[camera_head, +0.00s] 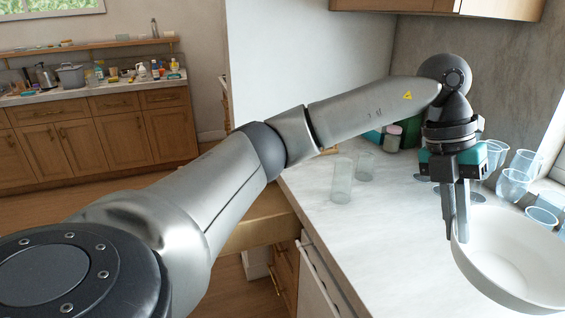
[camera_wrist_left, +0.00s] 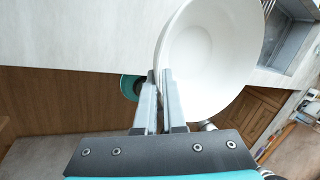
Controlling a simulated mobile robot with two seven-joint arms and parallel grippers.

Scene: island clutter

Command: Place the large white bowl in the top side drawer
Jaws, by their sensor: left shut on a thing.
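The large white bowl (camera_head: 512,262) is at the lower right of the head view, over the right end of the white counter. My left gripper (camera_head: 455,232) points down and is shut on the bowl's left rim. In the left wrist view the bowl (camera_wrist_left: 208,60) fills the upper middle, with its rim at the fingers (camera_wrist_left: 162,95). I cannot tell whether the bowl touches the counter. A wooden drawer (camera_head: 262,222) seems to stand out from the counter's left side, partly hidden behind my left arm. My right gripper is not in view.
Clear glasses (camera_head: 343,180) stand on the counter (camera_head: 318,200) near its left edge. Several clear cups (camera_head: 513,182) stand behind the bowl along the wall. Small containers (camera_head: 392,140) are at the back. The counter's middle is clear.

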